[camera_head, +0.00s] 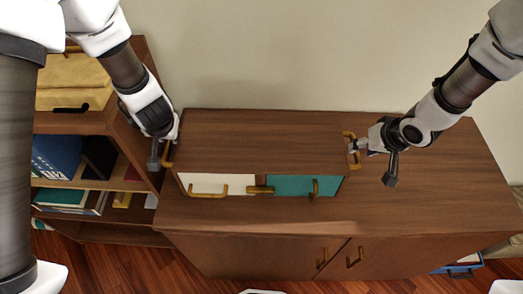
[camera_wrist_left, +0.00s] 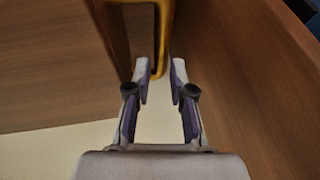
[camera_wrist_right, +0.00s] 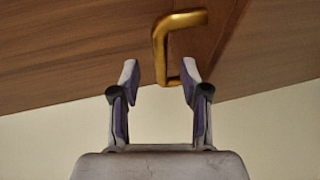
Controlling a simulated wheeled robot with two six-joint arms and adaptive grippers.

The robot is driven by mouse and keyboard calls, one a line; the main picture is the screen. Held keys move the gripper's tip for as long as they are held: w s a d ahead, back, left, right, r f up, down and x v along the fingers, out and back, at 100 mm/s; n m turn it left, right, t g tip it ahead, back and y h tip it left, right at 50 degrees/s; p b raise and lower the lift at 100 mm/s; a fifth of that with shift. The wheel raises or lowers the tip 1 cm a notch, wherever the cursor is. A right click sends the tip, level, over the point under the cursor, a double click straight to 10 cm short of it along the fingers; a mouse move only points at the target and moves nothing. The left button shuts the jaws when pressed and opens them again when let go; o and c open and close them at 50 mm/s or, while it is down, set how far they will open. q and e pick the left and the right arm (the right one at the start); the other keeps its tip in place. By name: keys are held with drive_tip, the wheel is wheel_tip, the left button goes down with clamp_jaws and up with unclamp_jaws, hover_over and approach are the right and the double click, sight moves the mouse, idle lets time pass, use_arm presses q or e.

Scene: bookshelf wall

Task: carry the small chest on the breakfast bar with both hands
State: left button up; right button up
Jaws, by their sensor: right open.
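The small chest (camera_head: 260,140) has a brown wood top, a white and a teal front, and stands on the brown breakfast bar (camera_head: 420,205). A brass handle is on each side. My left gripper (camera_head: 166,148) is at the left handle, which in the left wrist view (camera_wrist_left: 160,72) reaches between its fingertips; whether they grip it is unclear. My right gripper (camera_head: 360,147) is open at the right handle (camera_head: 351,151). In the right wrist view the lower end of that handle (camera_wrist_right: 160,50) lies between the spread fingertips, with gaps on both sides.
A bookshelf (camera_head: 95,178) with books and a yellow box (camera_head: 72,82) stands close on the left. A pale wall (camera_head: 290,50) is behind. The bar top is bare right of the chest and in a strip in front of it.

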use_arm(q)
drive_tip(key=x, duration=0.4)
drive_tip(key=shift+f, duration=0.1)
use_arm(e)
drive_tip(key=x, duration=0.4)
drive_tip(key=shift+f, duration=0.1)
use_arm(q)
clamp_jaws()
use_arm(e)
drive_tip(key=c, duration=0.5)
clamp_jaws()
